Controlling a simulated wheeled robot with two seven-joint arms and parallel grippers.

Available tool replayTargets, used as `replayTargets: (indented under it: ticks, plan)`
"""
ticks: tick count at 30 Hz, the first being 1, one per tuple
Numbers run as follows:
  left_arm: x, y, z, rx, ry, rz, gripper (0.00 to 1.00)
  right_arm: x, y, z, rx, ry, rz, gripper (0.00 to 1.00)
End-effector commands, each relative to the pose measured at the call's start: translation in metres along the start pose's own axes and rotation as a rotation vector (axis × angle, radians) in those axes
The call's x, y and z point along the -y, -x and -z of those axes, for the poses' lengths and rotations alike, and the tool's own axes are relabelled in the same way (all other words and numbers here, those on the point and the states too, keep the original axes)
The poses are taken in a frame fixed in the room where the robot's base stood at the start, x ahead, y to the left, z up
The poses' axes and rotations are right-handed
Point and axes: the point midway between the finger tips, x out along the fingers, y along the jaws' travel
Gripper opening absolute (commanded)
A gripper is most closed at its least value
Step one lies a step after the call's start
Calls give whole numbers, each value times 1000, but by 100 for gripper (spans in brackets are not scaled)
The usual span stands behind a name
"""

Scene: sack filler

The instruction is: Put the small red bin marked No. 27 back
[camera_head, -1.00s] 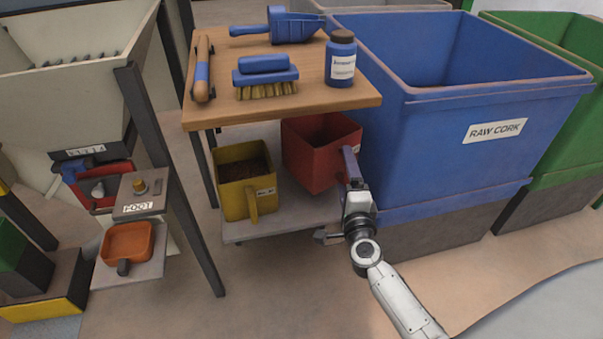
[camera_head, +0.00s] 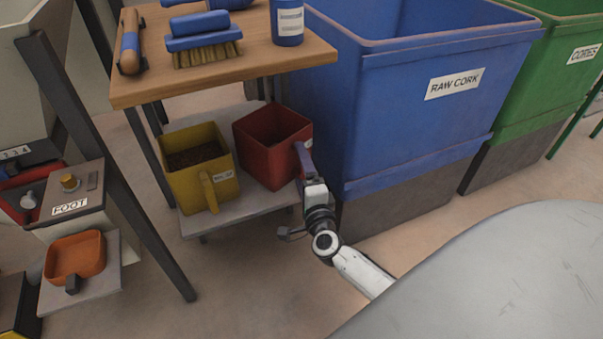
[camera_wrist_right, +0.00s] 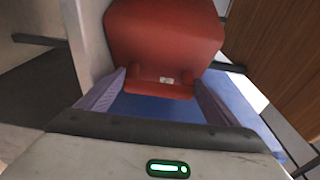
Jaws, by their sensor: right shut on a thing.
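The small red bin (camera_head: 285,160) is at the lower shelf (camera_head: 245,212) of the wooden-topped stand, right beside a yellow bin (camera_head: 180,186). I cannot tell whether its base rests fully on the shelf. My right gripper (camera_head: 304,160) is at the bin's front right side, shut on its handle. In the right wrist view the red bin (camera_wrist_right: 165,35) fills the top middle, with its handle between the fingers (camera_wrist_right: 158,84) and a small pale label too small to read. The fingers hide part of the handle in the head view. My left gripper is not in view.
The stand's wooden top (camera_head: 245,66) overhangs the bins and holds a brush (camera_head: 203,42) and a blue bottle (camera_head: 287,22). The blue RAW CORK tub (camera_head: 400,115) stands close on the right. An orange bin (camera_head: 75,255) sits at the left. Floor in front is clear.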

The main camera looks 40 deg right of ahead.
Motion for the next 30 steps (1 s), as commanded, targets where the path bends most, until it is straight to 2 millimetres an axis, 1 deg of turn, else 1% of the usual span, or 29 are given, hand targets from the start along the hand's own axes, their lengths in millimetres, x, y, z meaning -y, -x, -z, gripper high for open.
replayTargets:
  ticks: [3, 7, 8, 9, 10, 16, 19, 24, 30]
  plan:
    - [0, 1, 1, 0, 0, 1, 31, 3, 0, 0, 0, -1, 2, 46]
    - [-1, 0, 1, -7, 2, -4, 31, -2, 0, 0, 0, -1, 2, 46]
    - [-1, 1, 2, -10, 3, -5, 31, -2, 0, 0, 0, 0, 0, 89]
    - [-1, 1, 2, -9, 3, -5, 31, -1, 0, 0, 1, 0, 0, 96]
    - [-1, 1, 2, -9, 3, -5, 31, -1, 0, 0, 1, -1, 0, 100]
    - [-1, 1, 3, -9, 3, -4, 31, -1, 0, 0, 1, -1, -1, 100]
    - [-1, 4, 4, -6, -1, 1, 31, 3, 1, 0, 1, -1, -2, 100]
    - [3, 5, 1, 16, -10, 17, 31, 2, 28, 0, 2, 0, -5, 100]
    - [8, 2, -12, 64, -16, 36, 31, 2, 61, 0, 1, 0, -4, 100]
